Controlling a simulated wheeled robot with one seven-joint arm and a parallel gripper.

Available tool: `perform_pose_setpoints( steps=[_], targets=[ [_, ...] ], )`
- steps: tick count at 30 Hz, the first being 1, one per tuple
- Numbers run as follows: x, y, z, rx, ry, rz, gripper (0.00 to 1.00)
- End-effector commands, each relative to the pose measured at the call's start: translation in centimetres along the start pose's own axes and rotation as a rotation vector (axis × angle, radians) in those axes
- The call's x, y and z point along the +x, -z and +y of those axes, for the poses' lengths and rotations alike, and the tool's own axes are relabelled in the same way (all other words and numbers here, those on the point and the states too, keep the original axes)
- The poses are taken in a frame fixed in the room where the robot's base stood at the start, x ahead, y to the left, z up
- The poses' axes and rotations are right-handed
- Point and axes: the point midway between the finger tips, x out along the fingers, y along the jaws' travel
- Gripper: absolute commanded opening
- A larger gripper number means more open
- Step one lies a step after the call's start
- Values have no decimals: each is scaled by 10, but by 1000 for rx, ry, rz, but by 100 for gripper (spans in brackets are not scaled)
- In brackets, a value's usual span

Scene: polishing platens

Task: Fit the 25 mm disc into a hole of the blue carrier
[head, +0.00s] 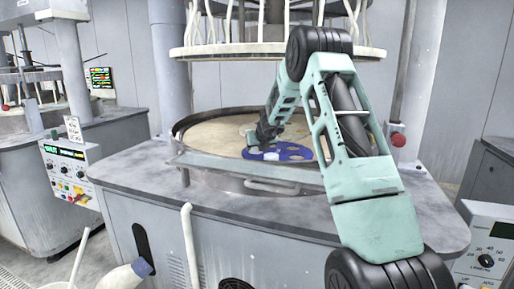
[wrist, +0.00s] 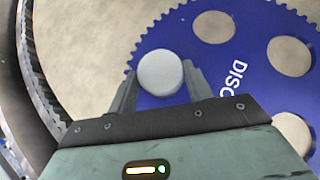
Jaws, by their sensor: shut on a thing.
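The 25 mm disc (wrist: 160,70) is round and pale grey-white. In the wrist view it sits between the two fingers of my gripper (wrist: 159,82), which is shut on it. The blue carrier (wrist: 240,75) is a toothed plate with white lettering and several round holes showing beige beneath. The disc overlaps the carrier's left part near its toothed edge; whether a hole lies under it is hidden, and I cannot tell its height. In the head view my gripper (head: 262,143) is low over the left side of the carrier (head: 293,154).
The carrier lies on a beige round platen (head: 205,135) inside a raised metal rim. A toothed ring (wrist: 38,85) curves along the left in the wrist view. A large upper plate (head: 250,50) hangs above. A grey bar (head: 240,168) crosses the machine's front.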

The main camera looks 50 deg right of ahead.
Motion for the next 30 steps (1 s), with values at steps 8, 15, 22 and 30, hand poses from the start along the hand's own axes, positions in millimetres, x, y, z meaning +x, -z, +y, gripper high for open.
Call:
perform_pose_setpoints(
  steps=[8, 15, 22, 30],
  targets=[
    [2, 2, 0, 0, 0, -1, 70],
    [2, 2, 0, 0, 0, 0, 76],
    [-11, 1, 0, 0, 0, -1, 76],
    [-70, -1, 0, 0, 0, -3, 76]
  ],
)
